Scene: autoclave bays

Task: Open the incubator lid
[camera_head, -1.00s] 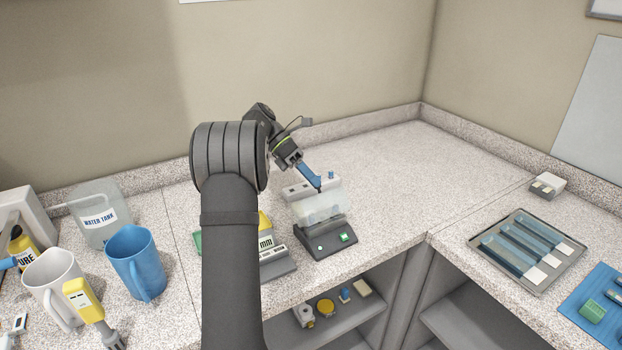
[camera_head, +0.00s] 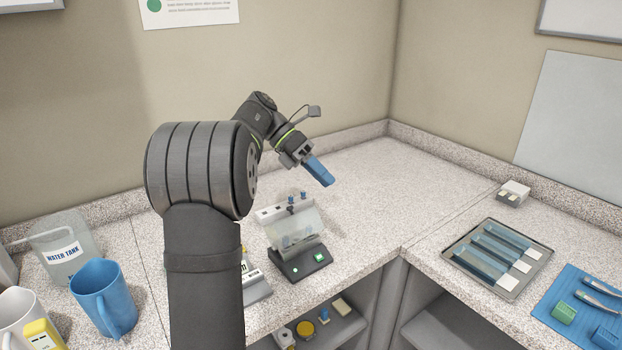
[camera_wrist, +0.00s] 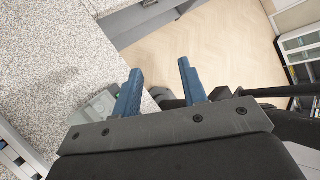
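The incubator is a small unit with a dark front base (camera_head: 301,263) carrying green buttons, and a translucent lid (camera_head: 299,232) above it. The lid panel slants over the unit, and bluish shapes show through it. Two blue knobs stand on the pale rear part (camera_head: 268,213). My gripper (camera_head: 325,180) is above and to the right of the incubator, apart from it. In the wrist view, the two blue fingers (camera_wrist: 158,78) are spread with nothing between them. A pale grey thing (camera_wrist: 100,106) lies partly hidden behind the left finger; I cannot tell what it is.
A yellow-and-grey device (camera_head: 254,284) is partly hidden by my arm. A blue jug (camera_head: 103,298) and a water tank (camera_head: 65,250) stand at the left. A metal tray (camera_head: 462,260) lies at the right. The counter behind the incubator (camera_head: 365,185) is clear.

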